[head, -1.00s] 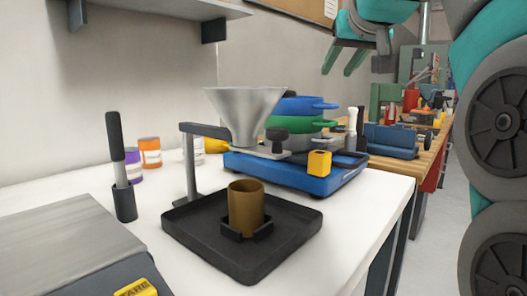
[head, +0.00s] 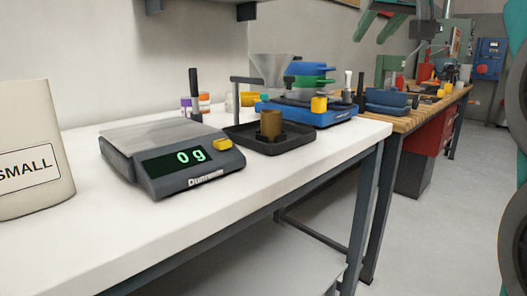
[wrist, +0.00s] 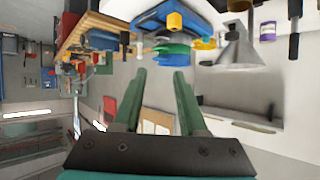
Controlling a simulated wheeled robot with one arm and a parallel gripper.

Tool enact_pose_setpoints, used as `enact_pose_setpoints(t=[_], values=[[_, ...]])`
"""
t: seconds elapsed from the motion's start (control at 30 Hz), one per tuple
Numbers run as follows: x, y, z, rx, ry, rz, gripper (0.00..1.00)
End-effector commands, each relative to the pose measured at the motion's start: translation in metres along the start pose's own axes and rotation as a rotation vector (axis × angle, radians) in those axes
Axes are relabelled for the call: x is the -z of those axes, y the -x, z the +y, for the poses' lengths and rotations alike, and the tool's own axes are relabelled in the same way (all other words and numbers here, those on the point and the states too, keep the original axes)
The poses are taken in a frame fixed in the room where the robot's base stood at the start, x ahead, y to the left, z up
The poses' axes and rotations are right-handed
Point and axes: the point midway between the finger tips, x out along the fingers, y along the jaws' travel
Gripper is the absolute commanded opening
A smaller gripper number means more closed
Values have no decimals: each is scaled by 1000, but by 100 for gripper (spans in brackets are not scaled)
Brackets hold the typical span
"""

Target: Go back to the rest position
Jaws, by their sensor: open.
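My gripper (head: 378,30) shows at the top of the head view, with its two green fingers pointing down and apart. In the wrist view my gripper (wrist: 159,72) is open, with nothing between the fingers. It hangs in the air above and behind the workbenches, clear of the objects. No rest position is marked in the views.
The white bench (head: 90,245) holds a scale (head: 165,158) reading 0 g, a bin (head: 30,150) labelled SMALL, a black tray (head: 290,142) with a brown cup (head: 271,124), and a funnel (head: 278,72). A wooden bench (head: 437,106) stands beyond. Floor (head: 440,240) is clear at right.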

Motion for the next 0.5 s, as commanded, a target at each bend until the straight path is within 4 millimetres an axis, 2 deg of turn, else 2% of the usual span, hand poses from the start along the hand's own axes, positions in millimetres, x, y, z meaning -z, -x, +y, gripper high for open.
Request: enact_pose_setpoints(t=[0.27, 0.5], values=[[-24, -13, -3, 2, 3, -62, 41], [-62, -30, -6, 5, 8, -153, 41]])
